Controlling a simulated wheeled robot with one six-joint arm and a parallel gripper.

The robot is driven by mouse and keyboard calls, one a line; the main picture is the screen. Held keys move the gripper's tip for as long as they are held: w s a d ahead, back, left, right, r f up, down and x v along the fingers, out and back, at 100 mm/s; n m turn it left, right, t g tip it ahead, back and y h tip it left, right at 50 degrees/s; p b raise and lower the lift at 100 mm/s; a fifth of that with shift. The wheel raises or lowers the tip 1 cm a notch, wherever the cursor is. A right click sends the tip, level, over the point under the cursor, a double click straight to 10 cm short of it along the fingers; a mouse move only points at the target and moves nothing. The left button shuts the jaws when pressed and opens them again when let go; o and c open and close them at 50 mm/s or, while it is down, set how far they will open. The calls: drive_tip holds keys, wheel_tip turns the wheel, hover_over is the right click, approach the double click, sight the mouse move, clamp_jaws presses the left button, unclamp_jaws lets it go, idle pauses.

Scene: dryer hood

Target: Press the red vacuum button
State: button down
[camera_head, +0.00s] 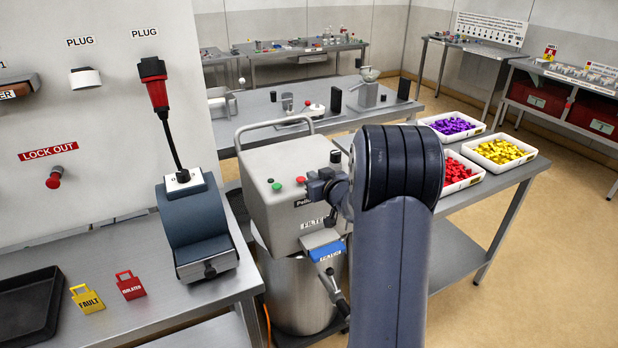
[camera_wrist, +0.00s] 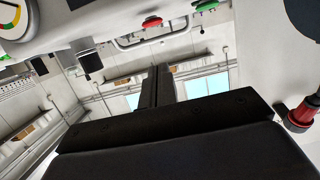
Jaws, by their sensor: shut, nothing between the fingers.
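The red button (camera_head: 301,180) sits on the front face of a grey vacuum unit (camera_head: 270,210), to the right of a green button (camera_head: 277,187). In the wrist view, the red button (camera_wrist: 152,22) and the green button (camera_wrist: 206,6) show near the top edge, on a pale surface. My gripper (camera_wrist: 157,86) is shut and empty; its dark fingers point up the wrist picture towards the red button, with a visible gap in the picture. In the head view my dark wrist is just right of the red button, and the fingertips cannot be made out.
Bins of red pieces (camera_head: 455,172), yellow pieces (camera_head: 503,151) and purple pieces (camera_head: 450,126) stand on the right bench. A red lock-out knob (camera_head: 54,178) is on the left panel.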

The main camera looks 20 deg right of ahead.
drive_tip(key=shift+v, duration=1.8)
drive_tip(key=shift+w+r, duration=0.1)
